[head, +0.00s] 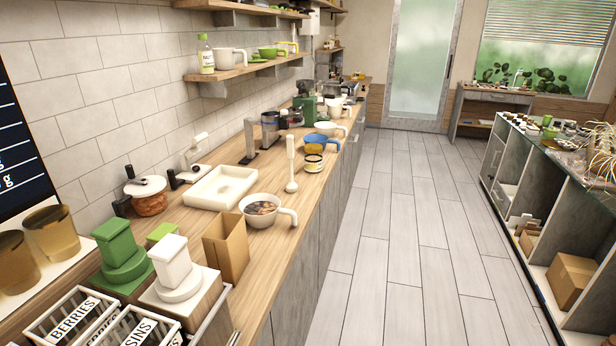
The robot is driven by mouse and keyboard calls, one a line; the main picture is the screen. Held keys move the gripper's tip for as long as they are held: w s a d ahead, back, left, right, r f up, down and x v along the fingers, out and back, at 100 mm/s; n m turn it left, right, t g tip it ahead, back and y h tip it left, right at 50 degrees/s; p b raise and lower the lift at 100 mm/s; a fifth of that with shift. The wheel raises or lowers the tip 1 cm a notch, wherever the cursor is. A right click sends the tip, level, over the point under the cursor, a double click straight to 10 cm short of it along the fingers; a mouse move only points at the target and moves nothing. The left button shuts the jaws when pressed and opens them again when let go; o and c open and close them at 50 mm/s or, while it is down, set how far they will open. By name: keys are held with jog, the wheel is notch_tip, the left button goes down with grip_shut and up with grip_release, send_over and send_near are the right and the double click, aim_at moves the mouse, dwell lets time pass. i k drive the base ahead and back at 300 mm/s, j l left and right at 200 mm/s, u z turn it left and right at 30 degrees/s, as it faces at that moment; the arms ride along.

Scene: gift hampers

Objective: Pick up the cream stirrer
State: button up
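A cream, stick-shaped tool that looks like the cream stirrer (291,162) stands upright on the wooden counter (236,200), near its front edge. It has a thick upper handle, a thin shaft and a wider foot on the counter. My gripper is not in this view.
Left of the stirrer is a cream tray (219,187). A brown box (226,246) is nearer. The grey floor (400,230) on the right is clear up to the shelf unit (533,205).

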aim_at(291, 187)
jog(key=i+l+u, duration=0.2)
jog(key=i, duration=0.15)
jog(key=i+l+u, duration=0.25)
jog(key=i+l, duration=0.3)
jog(key=i+l+u, duration=0.1)
jog(key=i+l, duration=0.2)
jog(key=l, duration=0.25)
jog(key=i+l, duration=0.3)
jog(key=i+l+u, duration=0.1)
jog(key=i+l, duration=0.2)
jog(key=l, duration=0.25)
jog(key=i+l, duration=0.3)
jog(key=l, duration=0.15)
